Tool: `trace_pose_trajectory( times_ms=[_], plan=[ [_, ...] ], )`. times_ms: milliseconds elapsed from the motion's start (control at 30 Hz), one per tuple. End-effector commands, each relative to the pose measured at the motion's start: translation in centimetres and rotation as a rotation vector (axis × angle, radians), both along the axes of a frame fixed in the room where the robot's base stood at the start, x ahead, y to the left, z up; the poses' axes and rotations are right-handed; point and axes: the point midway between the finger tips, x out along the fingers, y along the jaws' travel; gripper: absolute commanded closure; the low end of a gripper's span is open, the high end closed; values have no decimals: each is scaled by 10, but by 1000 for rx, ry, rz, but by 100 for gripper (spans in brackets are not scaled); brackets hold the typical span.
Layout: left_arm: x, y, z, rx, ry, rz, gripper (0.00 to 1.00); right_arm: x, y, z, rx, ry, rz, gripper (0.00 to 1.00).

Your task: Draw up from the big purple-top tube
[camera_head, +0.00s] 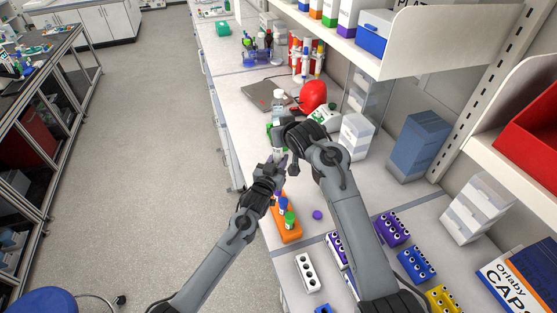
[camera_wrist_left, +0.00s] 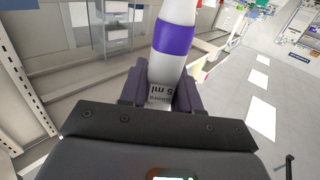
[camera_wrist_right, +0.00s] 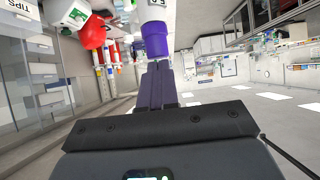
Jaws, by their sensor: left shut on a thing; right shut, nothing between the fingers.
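My left gripper (camera_head: 279,160) is shut on a white pipette with a purple band (camera_wrist_left: 176,38) and "5 ml" lettering; its fingers (camera_wrist_left: 160,92) clasp it from both sides. The pipette's purple button (camera_wrist_right: 155,38) shows in the right wrist view, just beyond the shut, empty fingertips of my right gripper (camera_wrist_right: 157,70). I cannot tell whether they touch it. In the head view a loose purple cap (camera_head: 317,215) lies on the bench beside an orange rack (camera_head: 293,236). The rack holds blue-topped and green-topped tubes. My left arm partly covers it, and I cannot make out the big tube.
A clear bottle with a white cap (camera_head: 278,95) stands behind the grippers, near a red round object (camera_head: 313,95) and a grey flat device (camera_head: 266,94). A white rack (camera_head: 306,271) and purple, blue (camera_head: 417,264) and yellow racks are at the front. Shelves line the right.

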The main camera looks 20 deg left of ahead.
Motion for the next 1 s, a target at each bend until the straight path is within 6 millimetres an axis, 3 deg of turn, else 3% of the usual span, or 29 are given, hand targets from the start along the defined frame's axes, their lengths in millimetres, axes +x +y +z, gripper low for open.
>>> trace_pose_trajectory(
  times_ms=[333, 1000],
  plan=[
    [0, 0, 2, 0, -4, 0, 100, 0, -1, -13, -2, 5, -2, 100],
    [1, 0, 3, -1, -6, 0, 100, 0, -1, -6, -2, 4, -1, 100]
  ],
)
